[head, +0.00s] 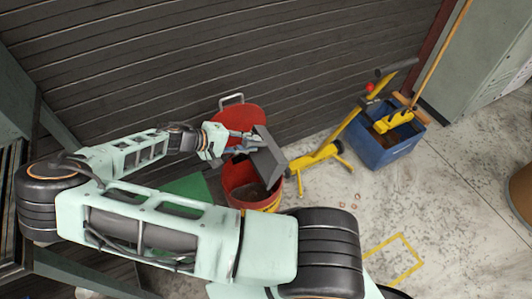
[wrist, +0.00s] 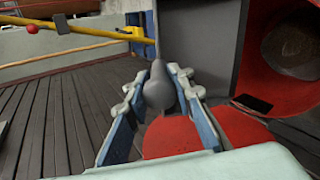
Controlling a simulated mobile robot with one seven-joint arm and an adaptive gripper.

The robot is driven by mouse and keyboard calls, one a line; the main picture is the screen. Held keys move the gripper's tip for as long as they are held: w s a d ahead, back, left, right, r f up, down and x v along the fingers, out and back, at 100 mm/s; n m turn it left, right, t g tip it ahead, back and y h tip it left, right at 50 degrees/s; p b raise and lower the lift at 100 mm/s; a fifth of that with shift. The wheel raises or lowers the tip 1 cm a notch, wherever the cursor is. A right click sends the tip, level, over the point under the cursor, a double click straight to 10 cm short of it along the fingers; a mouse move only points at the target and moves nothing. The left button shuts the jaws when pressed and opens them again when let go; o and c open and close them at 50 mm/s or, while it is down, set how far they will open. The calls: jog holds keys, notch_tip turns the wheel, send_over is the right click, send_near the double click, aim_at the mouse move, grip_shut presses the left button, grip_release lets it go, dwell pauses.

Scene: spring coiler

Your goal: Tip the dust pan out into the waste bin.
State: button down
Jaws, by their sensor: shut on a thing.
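My gripper (head: 243,143) is shut on the handle of the grey dust pan (head: 268,158). In the wrist view the fingers (wrist: 160,80) close on both sides of the rounded handle, and the pan (wrist: 198,45) extends beyond it. The pan is tilted, above the mouth of the red waste bin (head: 238,178). The bin's red lid (head: 238,116) stands open at the back, by the wall. Some dark matter shows inside the bin. The bin's red inside (wrist: 285,90) is right of the pan in the wrist view. I cannot tell whether anything lies in the pan.
A yellow stand (head: 318,157) with a long pole is just right of the bin. A blue crate (head: 388,150) with a yellow-headed broom stands farther right. The slatted wall (head: 200,60) is close behind. Small reddish bits (head: 343,204) lie on the open floor at right.

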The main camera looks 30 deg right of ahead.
jog(key=shift+r+p, duration=2.95)
jog(key=shift+r, duration=1.25)
